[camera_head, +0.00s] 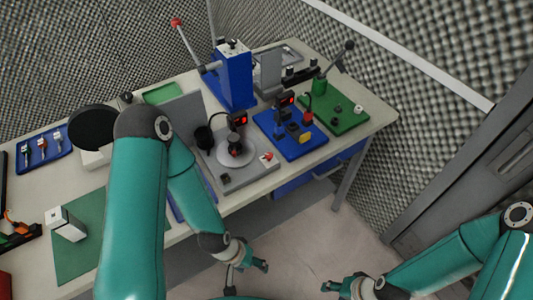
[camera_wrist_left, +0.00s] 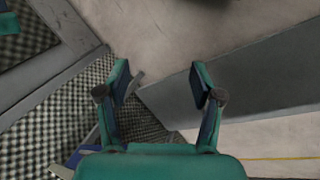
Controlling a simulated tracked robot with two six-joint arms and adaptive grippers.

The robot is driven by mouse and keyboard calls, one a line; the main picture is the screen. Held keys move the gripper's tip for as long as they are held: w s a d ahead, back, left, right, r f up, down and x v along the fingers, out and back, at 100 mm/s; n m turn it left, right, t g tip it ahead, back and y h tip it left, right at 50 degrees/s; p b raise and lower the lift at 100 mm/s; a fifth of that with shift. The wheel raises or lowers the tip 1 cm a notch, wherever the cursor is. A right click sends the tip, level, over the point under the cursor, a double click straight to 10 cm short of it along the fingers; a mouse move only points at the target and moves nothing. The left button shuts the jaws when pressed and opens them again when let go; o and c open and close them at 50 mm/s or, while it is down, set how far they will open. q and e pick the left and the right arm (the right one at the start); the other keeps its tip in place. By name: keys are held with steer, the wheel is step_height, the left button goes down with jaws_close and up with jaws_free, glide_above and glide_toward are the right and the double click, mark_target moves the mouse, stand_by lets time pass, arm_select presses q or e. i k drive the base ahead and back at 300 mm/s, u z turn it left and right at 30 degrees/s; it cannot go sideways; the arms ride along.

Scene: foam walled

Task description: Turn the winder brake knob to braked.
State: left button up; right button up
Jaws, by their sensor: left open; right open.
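The winder is a grey base plate (camera_head: 240,180) on the bench, with a pale disc (camera_head: 236,154) around a dark hub. A small red knob (camera_head: 267,156) sits at the plate's right side; it may be the brake knob, but its setting is too small to read. My left gripper (camera_head: 249,277) is open and empty, in front of and below the bench edge, well apart from the winder. Its spread fingers also show in the left wrist view (camera_wrist_left: 160,75). My right gripper (camera_head: 332,287) is open and empty, low at the right, away from the bench.
A blue board (camera_head: 305,148) and a green board (camera_head: 353,121) with fixtures lie right of the winder. A blue press (camera_head: 235,75) stands behind. A blue tool tray (camera_head: 60,158) and a green mat (camera_head: 72,262) lie left. My left arm hides part of the bench.

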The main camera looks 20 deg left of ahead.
mark_target(268, 155)
steer(key=z, duration=1.4)
steer(key=i, duration=0.1)
steer(key=u, duration=2.85)
steer(key=k, duration=1.35)
steer(key=u, duration=0.15)
steer(key=i, duration=0.95)
steer(key=z, duration=0.1)
